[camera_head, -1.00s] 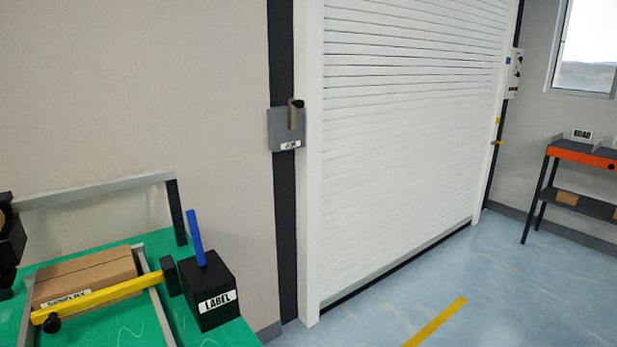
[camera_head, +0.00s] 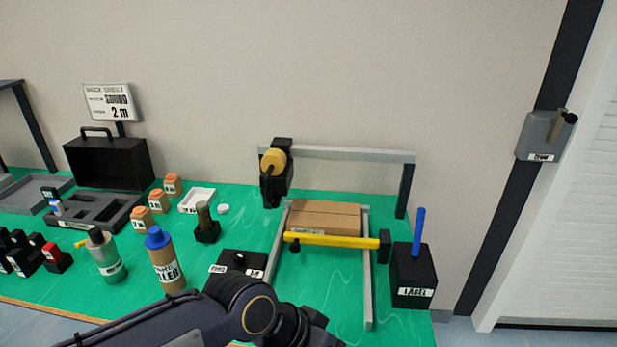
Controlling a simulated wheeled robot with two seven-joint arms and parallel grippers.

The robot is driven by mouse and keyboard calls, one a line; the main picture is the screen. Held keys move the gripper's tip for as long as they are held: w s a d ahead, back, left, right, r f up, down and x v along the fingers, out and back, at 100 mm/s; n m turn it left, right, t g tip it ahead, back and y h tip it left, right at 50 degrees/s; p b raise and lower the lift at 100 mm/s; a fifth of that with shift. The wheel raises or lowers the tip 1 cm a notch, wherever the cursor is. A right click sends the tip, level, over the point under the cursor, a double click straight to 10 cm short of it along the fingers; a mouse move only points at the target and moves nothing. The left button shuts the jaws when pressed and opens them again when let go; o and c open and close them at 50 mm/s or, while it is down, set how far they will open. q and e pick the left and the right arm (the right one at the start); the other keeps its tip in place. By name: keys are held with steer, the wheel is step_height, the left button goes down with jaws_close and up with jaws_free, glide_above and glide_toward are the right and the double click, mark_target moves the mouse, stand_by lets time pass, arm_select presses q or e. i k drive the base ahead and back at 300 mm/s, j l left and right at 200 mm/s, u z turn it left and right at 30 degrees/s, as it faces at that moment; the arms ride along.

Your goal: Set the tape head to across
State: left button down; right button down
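The tape head (camera_head: 273,172) is a black block with a yellow roll, at the left end of a grey overhead rail (camera_head: 340,154). A cardboard carton (camera_head: 322,218) lies between two grey side rails, with a yellow bar (camera_head: 335,241) across its near side. A low black plate (camera_head: 242,261) with a dark knob and white labels stands left of the carton; its labels are too small to read surely. My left arm enters from the bottom left and ends at a dark wrist near the bottom middle, in front of this plate. Its fingers cannot be made out. My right gripper is out of view.
A black LABEL box (camera_head: 413,277) with a blue lever stands right of the frame. A wall lever box (camera_head: 544,137) is at right.

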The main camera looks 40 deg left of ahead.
mark_target(276, 176)
steer(key=j+u, duration=0.1)
steer(key=u, duration=1.6)
